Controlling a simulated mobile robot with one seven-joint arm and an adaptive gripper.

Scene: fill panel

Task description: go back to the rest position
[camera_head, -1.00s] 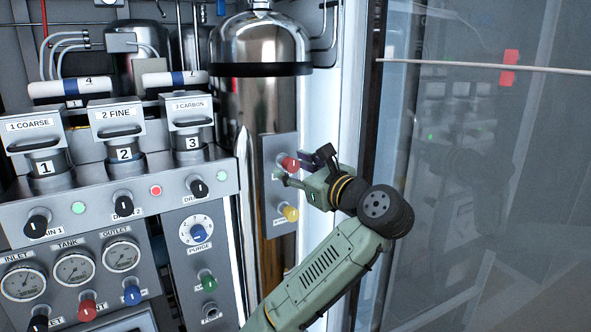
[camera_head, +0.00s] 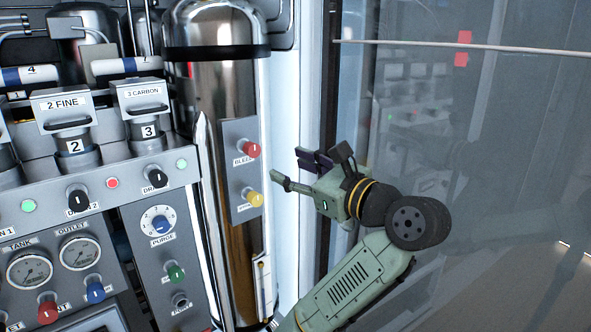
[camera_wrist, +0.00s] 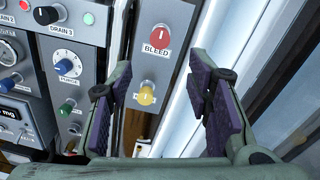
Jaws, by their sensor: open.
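My gripper (camera_head: 287,170) is open and empty in the head view, to the right of the small grey panel on the steel tank. In the wrist view its two purple-padded fingers (camera_wrist: 161,92) stand wide apart with nothing between them. Beyond them, the red BLEED knob (camera_wrist: 159,37) and the yellow knob (camera_wrist: 147,93) show on the small panel. In the head view the red knob (camera_head: 251,149) and the yellow knob (camera_head: 254,199) are left of the gripper and apart from it. The yellow knob's label is too small to read surely.
The steel tank (camera_head: 215,90) stands behind the small panel (camera_head: 232,190). A control panel with knobs, gauges and filter housings fills the left. A glass pane (camera_head: 480,130) with a dark frame edge (camera_head: 327,90) stands close on the right, behind my arm.

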